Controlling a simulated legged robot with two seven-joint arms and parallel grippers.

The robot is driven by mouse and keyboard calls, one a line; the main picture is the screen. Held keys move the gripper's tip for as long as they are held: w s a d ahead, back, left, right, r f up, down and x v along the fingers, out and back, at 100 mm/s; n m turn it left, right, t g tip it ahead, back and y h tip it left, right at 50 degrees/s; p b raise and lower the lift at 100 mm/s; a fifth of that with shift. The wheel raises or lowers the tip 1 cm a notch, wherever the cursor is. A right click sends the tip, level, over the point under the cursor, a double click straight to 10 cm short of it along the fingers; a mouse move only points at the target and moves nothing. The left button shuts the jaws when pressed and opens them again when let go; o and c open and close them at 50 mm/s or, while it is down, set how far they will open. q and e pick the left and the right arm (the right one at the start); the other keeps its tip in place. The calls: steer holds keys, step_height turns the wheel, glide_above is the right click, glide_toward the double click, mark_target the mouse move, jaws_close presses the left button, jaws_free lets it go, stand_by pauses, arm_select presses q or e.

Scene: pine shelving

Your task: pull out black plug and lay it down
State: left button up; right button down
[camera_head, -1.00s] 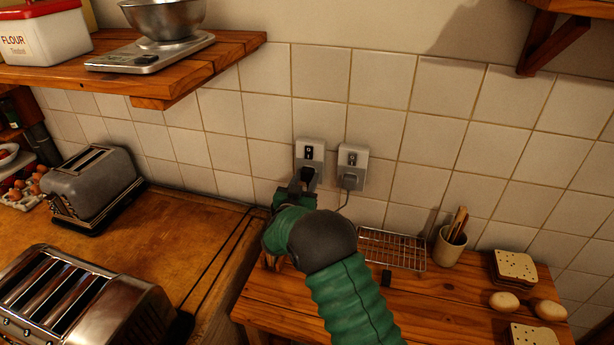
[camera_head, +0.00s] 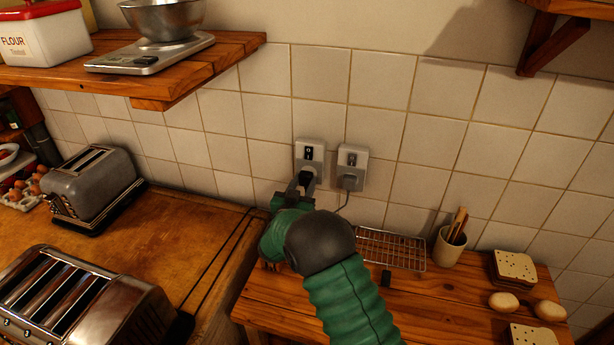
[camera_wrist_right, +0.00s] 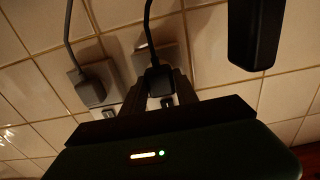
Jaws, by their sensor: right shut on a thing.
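The black plug (camera_head: 306,178) is at the lower face of the left wall socket (camera_head: 311,149). My right gripper (camera_head: 303,184) is shut on it from below and in front. The right wrist view shows the black plug (camera_wrist_right: 157,80) between my right gripper's two fingers (camera_wrist_right: 157,88), its cord running toward the top of that picture. I cannot tell whether its pins are still in the socket. My left gripper is not in view.
A grey plug (camera_head: 350,180) sits in the right socket (camera_head: 353,156), close beside. A wire rack (camera_head: 392,249), a small black block (camera_head: 386,279) and a cup (camera_head: 449,248) stand on the low wooden shelf (camera_head: 420,300). Toasters (camera_head: 90,183) are at left.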

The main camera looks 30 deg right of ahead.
mark_target(304, 182)
steer(key=shift+v, duration=2.05)
